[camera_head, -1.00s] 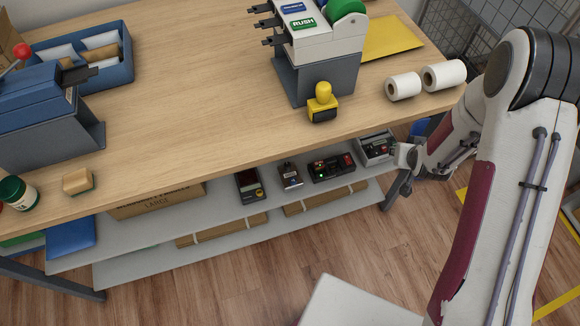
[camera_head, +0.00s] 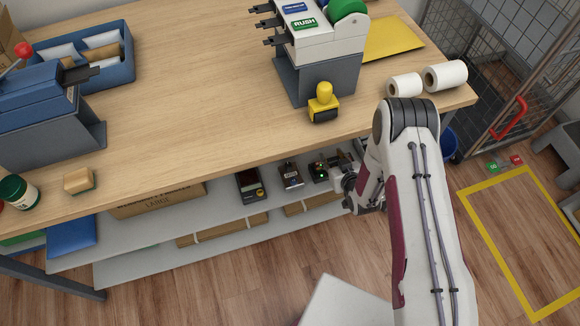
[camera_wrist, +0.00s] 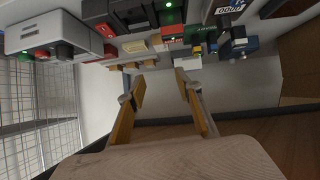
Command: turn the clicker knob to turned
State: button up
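Several small devices stand on the shelf under the counter; which one is the clicker is not certain. A dark device with a white number window (camera_wrist: 230,9) shows at the upper right of the wrist view. In the head view, a small dark device (camera_head: 290,175) stands left of a black box with a green light (camera_head: 318,169); a green-lit black box also shows in the wrist view (camera_wrist: 140,14). My gripper (camera_head: 338,175) is at the shelf's front, by the green-lit box. In the wrist view its fingers (camera_wrist: 155,90) are apart and empty. The knob's position is too small to read.
The counter top (camera_head: 190,100) overhangs the shelf (camera_head: 215,207). A black device (camera_head: 250,185) stands further left on the shelf. A grey box with a red button (camera_wrist: 50,35) is close on the left of the wrist view. A wire cage (camera_head: 490,60) stands at right.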

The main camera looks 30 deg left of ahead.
aim_at(289, 166)
jog(key=s+a+f+n+y, duration=0.1)
jog(key=s+a+f, duration=0.1)
jog(key=s, duration=0.1)
jog(key=s+a+f+y, duration=0.1)
jog(key=s+a+f, duration=0.1)
jog(key=s+a, duration=0.1)
jog(key=s+a+f+n+g+y, duration=0.1)
jog(key=s+a+f, duration=0.1)
jog(key=s, duration=0.1)
jog(key=shift+a+f+n+y, duration=0.2)
jog(key=shift+f+n+y, duration=0.1)
jog(key=shift+f+y, duration=0.1)
jog(key=shift+w+a, duration=0.1)
jog(key=shift+w, duration=0.05)
jog(key=shift+x, duration=3.7)
grip_shut()
